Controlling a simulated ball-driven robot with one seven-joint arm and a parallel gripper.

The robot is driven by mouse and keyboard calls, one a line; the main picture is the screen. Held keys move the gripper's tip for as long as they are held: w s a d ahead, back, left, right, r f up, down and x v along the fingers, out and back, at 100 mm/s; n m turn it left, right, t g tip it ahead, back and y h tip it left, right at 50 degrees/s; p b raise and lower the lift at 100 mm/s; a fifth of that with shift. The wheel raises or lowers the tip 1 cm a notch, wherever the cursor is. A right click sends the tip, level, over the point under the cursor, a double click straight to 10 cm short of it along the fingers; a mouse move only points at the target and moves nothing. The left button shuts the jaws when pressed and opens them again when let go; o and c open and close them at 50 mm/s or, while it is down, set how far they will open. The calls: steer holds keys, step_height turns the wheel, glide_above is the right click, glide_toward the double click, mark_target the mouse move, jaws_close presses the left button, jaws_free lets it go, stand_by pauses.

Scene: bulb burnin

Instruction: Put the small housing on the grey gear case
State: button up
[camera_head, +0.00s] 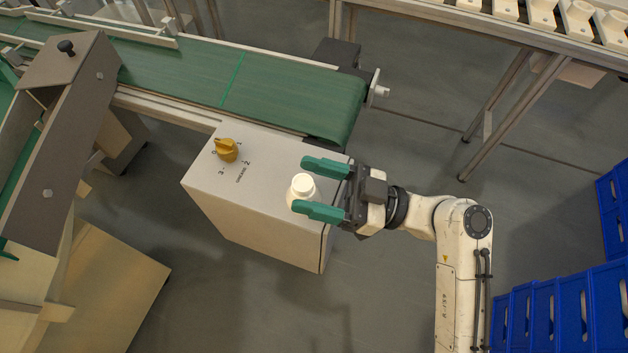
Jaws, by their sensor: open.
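The small housing (301,188) is a white, rounded piece with a narrower round top. It appears to stand upright on the top of the grey gear case (225,187), near the right end of that top. My gripper (303,184) reaches in from the right and is open. One green finger is on the far side of the housing and one on the near side. The near finger hides part of the housing's lower side, so I cannot tell whether that finger touches it.
A yellow knob (227,150) with printed marks stands up at the left of the case top. A green conveyor belt (190,72) runs behind the case. A rack of white parts (541,12) is at the back right, and blue crates (570,306) are at the right.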

steer(key=v, duration=1.1)
steer(key=shift+d+f+b, duration=0.15)
steer(key=shift+d+b, duration=0.2)
steer(key=shift+b, duration=0.1)
steer(key=s+d+f+m+h, duration=0.1)
steer(key=s+f+m+h, duration=0.3)
steer(key=f, duration=0.4)
steer(key=s+d+f+m+h, duration=0.1)
steer(key=s+f+m+h, duration=0.1)
steer(key=f+m+h, duration=0.45)
steer(key=s+d+f+m+g+h, duration=0.1)
steer(key=s+d+f+m+h, duration=0.1)
steer(key=s+d+h, duration=0.3)
steer(key=s+d+f+m+g+h, duration=0.1)
steer(key=s+d+f+m+h, duration=0.2)
steer(key=d, duration=0.6)
steer(key=s+m+h, duration=0.1)
steer(key=s+h, duration=0.1)
steer(key=s, duration=0.1)
steer(key=shift+h, duration=0.25)
step_height(320, 180, up, 15)
steer(key=p, duration=1.5)
